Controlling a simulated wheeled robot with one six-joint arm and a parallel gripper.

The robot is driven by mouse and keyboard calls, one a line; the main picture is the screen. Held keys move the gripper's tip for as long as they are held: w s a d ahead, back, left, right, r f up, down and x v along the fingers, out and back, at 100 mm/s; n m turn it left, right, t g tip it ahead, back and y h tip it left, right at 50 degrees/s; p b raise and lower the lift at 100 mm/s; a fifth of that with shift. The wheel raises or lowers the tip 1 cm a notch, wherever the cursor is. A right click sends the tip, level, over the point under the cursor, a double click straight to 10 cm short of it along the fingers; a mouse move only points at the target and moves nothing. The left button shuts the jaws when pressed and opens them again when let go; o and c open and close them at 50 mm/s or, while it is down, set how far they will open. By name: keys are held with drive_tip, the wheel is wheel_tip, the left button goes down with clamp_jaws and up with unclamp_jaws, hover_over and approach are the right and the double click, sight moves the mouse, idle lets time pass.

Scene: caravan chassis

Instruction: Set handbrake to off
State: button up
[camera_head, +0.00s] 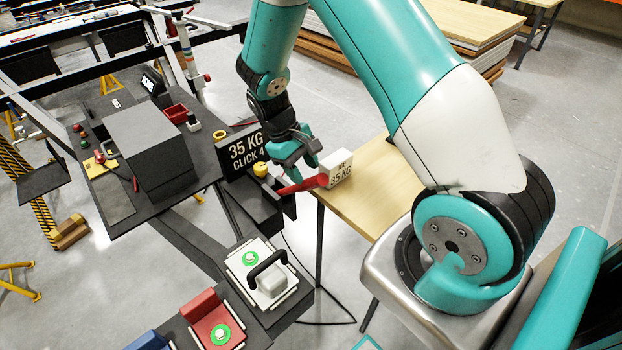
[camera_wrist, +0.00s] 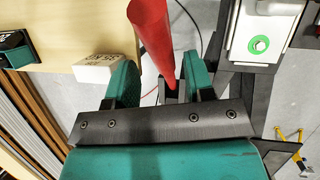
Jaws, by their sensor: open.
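The handbrake looks to be the red lever (camera_head: 301,186) at the right side of the dark bench, below the "35 KG CLICK 4" sign (camera_head: 247,150). In the wrist view the red lever (camera_wrist: 153,35) runs down from the top edge, narrowing toward my gripper. My gripper (camera_head: 295,165) is just above the lever in the head view. In the wrist view my gripper (camera_wrist: 163,75) is open, with one teal finger on each side of the lever. The lever appears apart from both fingers. Its base is hidden, and I cannot tell its exact depth between them.
A white block marked 35 KG (camera_head: 338,168) sits at the edge of the wooden table (camera_head: 378,185), close to the lever. A white plate with a black handle (camera_head: 268,272) lies in front. A grey box (camera_head: 150,145) stands left on the bench.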

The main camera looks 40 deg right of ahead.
sight(309, 180)
drive_tip(key=shift+p+x, duration=0.4)
drive_tip(key=shift+x, duration=2.1)
clamp_jaws()
